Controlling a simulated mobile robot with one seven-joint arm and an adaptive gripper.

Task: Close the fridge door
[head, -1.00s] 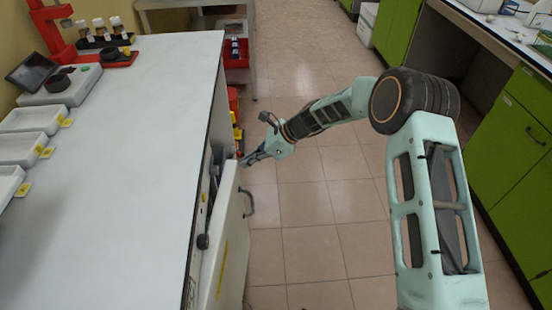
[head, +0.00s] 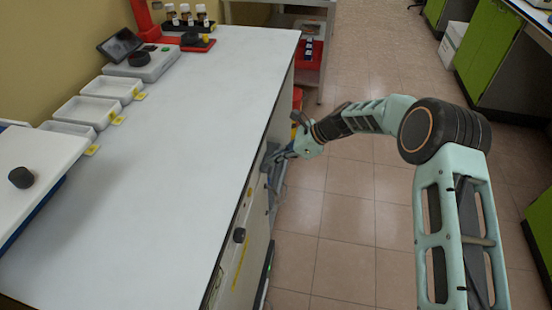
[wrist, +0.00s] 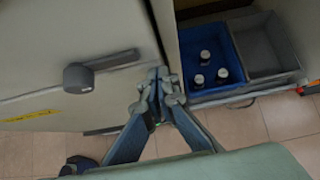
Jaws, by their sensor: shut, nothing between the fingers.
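The pale fridge door (head: 246,262), with a yellow label, is at the counter's front side, seen steeply from above. It also shows in the wrist view (wrist: 40,60), with a dark knob (wrist: 78,78) and a grey bar on it. The door lies close along the counter front; I cannot tell whether it is fully flush. My gripper (head: 270,160) is shut and empty beside the counter front, near the far end of the door. In the wrist view its fingertips (wrist: 160,78) are by the door's right edge. Contact is not clear.
The white counter (head: 185,150) carries trays and a device along the wall. In the wrist view a blue bin (wrist: 205,32) with bottles and a grey bin (wrist: 265,45) sit right of the door. Tiled floor (head: 345,215) is free beside the counter. Green cabinets (head: 485,55) stand right.

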